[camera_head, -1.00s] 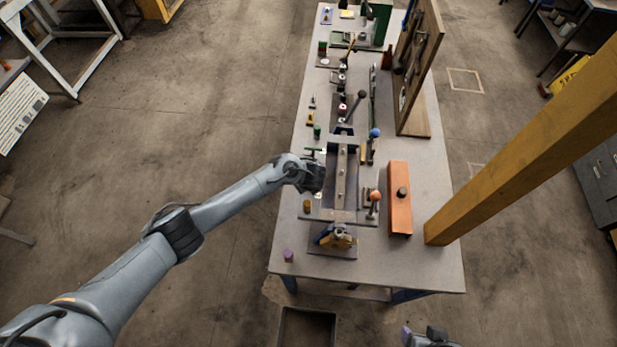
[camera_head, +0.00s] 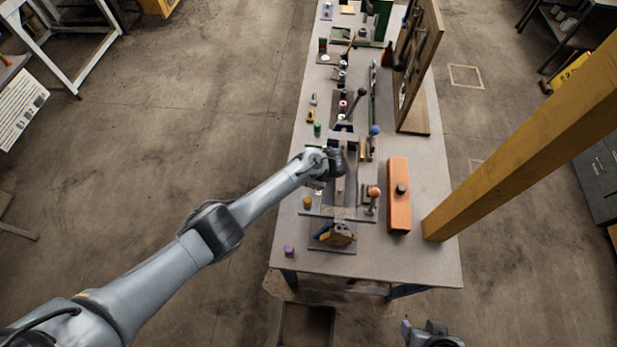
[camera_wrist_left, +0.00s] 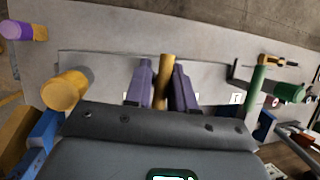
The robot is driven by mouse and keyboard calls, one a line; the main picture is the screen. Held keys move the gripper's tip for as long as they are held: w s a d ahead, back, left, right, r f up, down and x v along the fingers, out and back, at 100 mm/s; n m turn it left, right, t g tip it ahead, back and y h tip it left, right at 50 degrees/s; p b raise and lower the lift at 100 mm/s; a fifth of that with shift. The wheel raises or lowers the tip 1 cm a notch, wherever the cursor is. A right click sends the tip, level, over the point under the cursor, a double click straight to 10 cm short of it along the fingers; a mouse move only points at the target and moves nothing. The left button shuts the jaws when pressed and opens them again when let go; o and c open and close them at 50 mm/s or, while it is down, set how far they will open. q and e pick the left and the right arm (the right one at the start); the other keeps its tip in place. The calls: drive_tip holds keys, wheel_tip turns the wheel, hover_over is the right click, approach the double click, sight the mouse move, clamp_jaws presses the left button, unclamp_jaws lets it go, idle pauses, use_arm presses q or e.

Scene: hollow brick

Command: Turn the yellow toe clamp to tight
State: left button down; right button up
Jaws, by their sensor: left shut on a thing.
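A yellow-brown bar, which looks like the yellow toe clamp (camera_wrist_left: 164,68), stands between the two purple fingers of my left gripper (camera_wrist_left: 163,88) in the left wrist view. The fingers are shut on it, one on each side. In the head view my left gripper (camera_head: 335,165) is over the grey fixture (camera_head: 350,213) on the bench, and it hides the clamp there. I cannot read how tight the clamp is. My right gripper (camera_head: 428,334) shows only in part at the bottom edge, away from the bench, its fingers unclear.
A yellow cylinder (camera_wrist_left: 65,90) is close left of my gripper in the wrist view, and a green handle (camera_wrist_left: 256,92) is to the right. An orange-knobbed lever (camera_head: 374,194) and an orange block (camera_head: 398,200) are right of the fixture.

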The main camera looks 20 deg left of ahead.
use_arm(q)
drive_tip(key=shift+n, duration=0.5)
drive_tip(key=c, duration=1)
unclamp_jaws()
drive_tip(key=shift+d+r, duration=0.3)
drive_tip(key=shift+r, duration=0.2)
drive_tip(key=v, duration=0.9)
drive_tip(key=shift+d+r, duration=0.15)
drive_tip(key=shift+r, duration=0.15)
